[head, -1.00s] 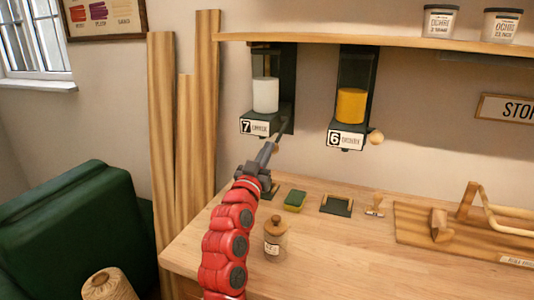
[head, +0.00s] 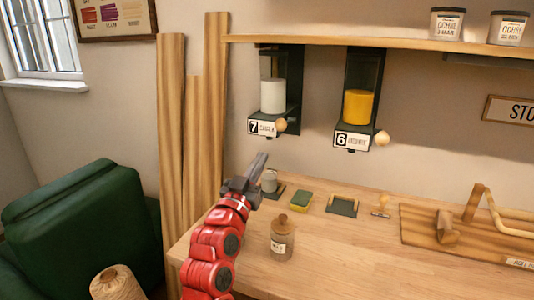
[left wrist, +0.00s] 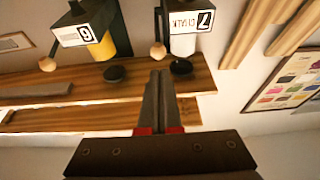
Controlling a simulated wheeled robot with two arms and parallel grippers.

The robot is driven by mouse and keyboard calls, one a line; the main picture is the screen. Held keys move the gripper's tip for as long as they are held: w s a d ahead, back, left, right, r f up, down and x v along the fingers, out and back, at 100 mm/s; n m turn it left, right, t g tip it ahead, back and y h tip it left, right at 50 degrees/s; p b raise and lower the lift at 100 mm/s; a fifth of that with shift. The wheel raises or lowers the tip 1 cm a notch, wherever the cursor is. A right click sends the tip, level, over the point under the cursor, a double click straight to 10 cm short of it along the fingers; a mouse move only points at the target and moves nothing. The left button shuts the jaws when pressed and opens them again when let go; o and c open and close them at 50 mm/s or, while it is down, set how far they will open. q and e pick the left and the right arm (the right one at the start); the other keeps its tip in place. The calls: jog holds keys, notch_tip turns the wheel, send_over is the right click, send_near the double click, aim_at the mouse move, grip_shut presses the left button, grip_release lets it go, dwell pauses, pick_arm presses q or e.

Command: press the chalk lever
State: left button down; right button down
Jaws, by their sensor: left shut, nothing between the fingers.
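The chalk dispenser (head: 290,118), labelled 7, hangs under the shelf with a white cylinder of chalk (head: 272,96) in it. Its lever shows as a round wooden knob (head: 281,125) at the dispenser's lower front, right of the label. My left gripper (head: 263,158) is shut and empty, below the dispenser and apart from the knob. In the left wrist view, which is upside down, the shut fingers (left wrist: 158,78) point toward the chalk label (left wrist: 190,22) and its knob (left wrist: 158,50). My right gripper is not in view.
Dispenser 6 (head: 352,138) with yellow pigment and its own knob (head: 382,137) hangs to the right. A wooden rack (head: 420,230) is at right.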

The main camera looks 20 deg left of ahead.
pick_arm(q)
jog(key=shift+v, duration=0.95)
jog(key=shift+s+r, duration=0.1)
jog(key=shift+r, duration=0.05)
dwell(1.6)
